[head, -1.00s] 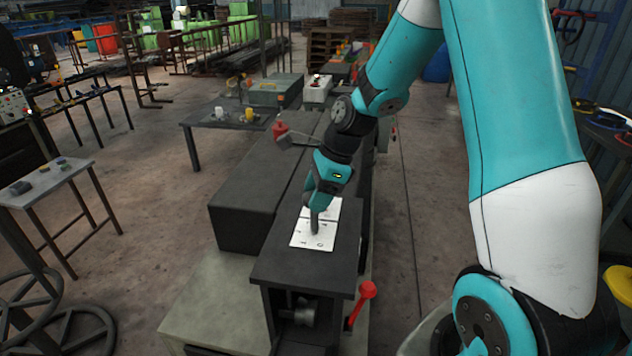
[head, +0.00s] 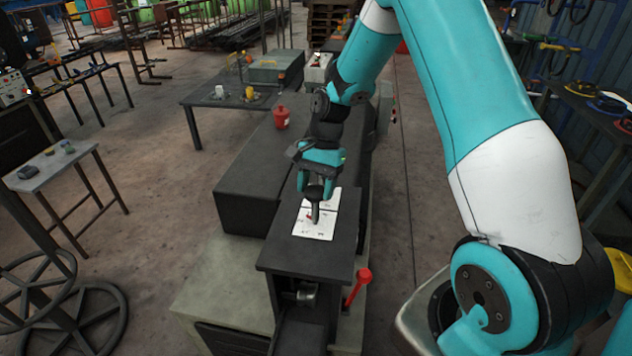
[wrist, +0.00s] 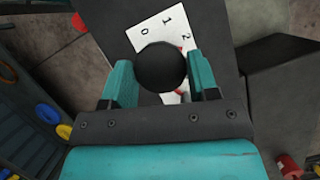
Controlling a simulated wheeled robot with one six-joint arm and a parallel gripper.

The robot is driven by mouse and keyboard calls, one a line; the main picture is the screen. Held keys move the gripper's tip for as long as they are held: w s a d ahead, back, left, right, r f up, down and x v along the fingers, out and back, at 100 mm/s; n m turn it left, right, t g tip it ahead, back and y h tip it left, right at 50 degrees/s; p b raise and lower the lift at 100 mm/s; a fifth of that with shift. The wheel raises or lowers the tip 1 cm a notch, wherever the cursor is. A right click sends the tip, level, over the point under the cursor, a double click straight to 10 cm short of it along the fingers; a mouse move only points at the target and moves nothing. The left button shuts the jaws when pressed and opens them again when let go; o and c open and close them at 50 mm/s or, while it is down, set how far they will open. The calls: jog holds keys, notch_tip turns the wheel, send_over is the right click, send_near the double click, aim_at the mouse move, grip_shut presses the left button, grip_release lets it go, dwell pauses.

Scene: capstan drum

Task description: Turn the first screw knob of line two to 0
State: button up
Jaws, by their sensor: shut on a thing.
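A white dial plate (wrist: 146,27) with the numerals 0, 1 and 2 lies on a dark block, and it also shows in the head view (head: 322,231). A round black knob (wrist: 160,66) stands over the plate and hides part of it. My gripper (wrist: 160,76) is shut on this knob, with one teal finger on each side. In the head view my gripper (head: 316,198) reaches down onto the plate from above. Small red marks show beside the knob, but which numeral they point to I cannot tell.
A red-handled lever (head: 360,282) sticks up at the block's front right. A red can (head: 281,118) stands on the long dark bench behind. The floor right of the bench is clear.

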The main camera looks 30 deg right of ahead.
jog(key=n+g+h, duration=0.1)
jog(key=n, duration=0.2)
jog(key=shift+w+a+n, duration=0.1)
jog(key=shift+n, duration=0.3)
jog(key=n+g+h, duration=0.1)
jog(key=n, duration=0.2)
jog(key=shift+n, duration=0.3)
jog(key=n+h, duration=0.1)
jog(key=n, duration=0.2)
jog(key=shift+a+n+h, duration=0.15)
jog(key=shift+n+h, duration=0.15)
jog(key=n+h, duration=0.1)
jog(key=n, duration=0.2)
jog(key=shift+n, duration=0.3)
jog(key=n+h+p, duration=0.2)
jog(key=n, duration=0.2)
jog(key=shift+a+n, duration=0.1)
jog(key=shift+n, duration=0.2)
jog(key=n+t+h+p, duration=0.1)
jog(key=n, duration=0.2)
jog(key=shift+n, duration=0.3)
jog(key=n+t+p, duration=0.1)
jog(key=n, duration=0.2)
jog(key=shift+a+n+t+h, duration=0.1)
jog(key=shift+n+t+h, duration=0.2)
jog(key=shift+t+h, duration=0.1)
jog(key=shift+s+n+t+p, duration=0.2)
jog(key=shift+n+t+p, duration=0.3)
jog(key=shift+n, duration=1.4)
